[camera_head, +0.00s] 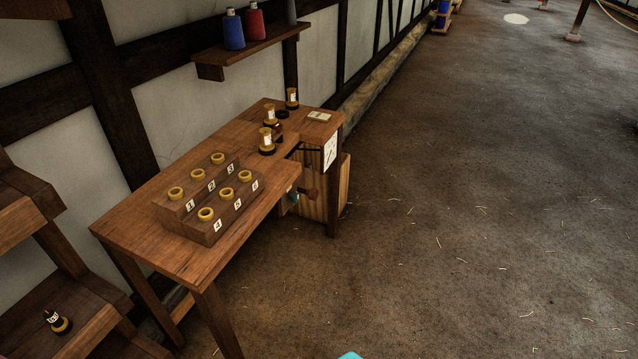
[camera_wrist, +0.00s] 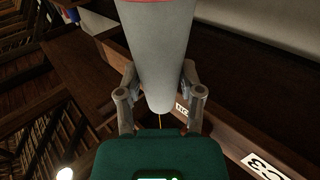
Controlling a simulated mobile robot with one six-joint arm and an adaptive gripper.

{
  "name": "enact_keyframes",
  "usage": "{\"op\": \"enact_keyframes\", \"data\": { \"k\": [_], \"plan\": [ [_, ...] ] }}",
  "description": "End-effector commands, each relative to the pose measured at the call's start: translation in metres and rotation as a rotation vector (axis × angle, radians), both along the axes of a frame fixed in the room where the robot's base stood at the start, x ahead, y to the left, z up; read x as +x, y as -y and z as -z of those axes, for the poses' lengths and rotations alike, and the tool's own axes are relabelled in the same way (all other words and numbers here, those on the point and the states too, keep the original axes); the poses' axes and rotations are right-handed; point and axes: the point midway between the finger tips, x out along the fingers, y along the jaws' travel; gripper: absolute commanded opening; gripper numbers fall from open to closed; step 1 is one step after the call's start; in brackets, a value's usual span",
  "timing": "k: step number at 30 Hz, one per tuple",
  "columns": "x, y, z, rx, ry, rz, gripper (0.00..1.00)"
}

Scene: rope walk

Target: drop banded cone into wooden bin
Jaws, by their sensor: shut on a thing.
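A tapered pale grey cone (camera_wrist: 163,55) with a red band at the top edge of the wrist view is between the fingers of my gripper (camera_wrist: 160,96). My gripper is shut on it, one finger on each side. The cone's narrow end points toward my wrist, and its far end is cut off by the frame. My gripper and this cone do not show in the head view. A light slatted wooden bin (camera_head: 343,184) stands at the far right end of the workbench, partly hidden by the bench. I cannot see fully into it.
The workbench (camera_head: 140,227) carries a stepped rack (camera_head: 175,208) with numbered sockets and several yellow-and-black bobbins. Numbered labels show close below my gripper in the wrist view. Open floor (camera_head: 480,200) lies right.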

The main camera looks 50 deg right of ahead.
Motion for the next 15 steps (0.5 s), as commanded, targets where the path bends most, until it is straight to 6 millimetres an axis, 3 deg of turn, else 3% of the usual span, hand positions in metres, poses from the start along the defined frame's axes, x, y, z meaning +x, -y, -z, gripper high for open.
{"op": "enact_keyframes", "data": {
  "k": [15],
  "plan": [
    [0.000,0.000,-0.050,0.000,0.000,0.000,0.12]
  ]
}}
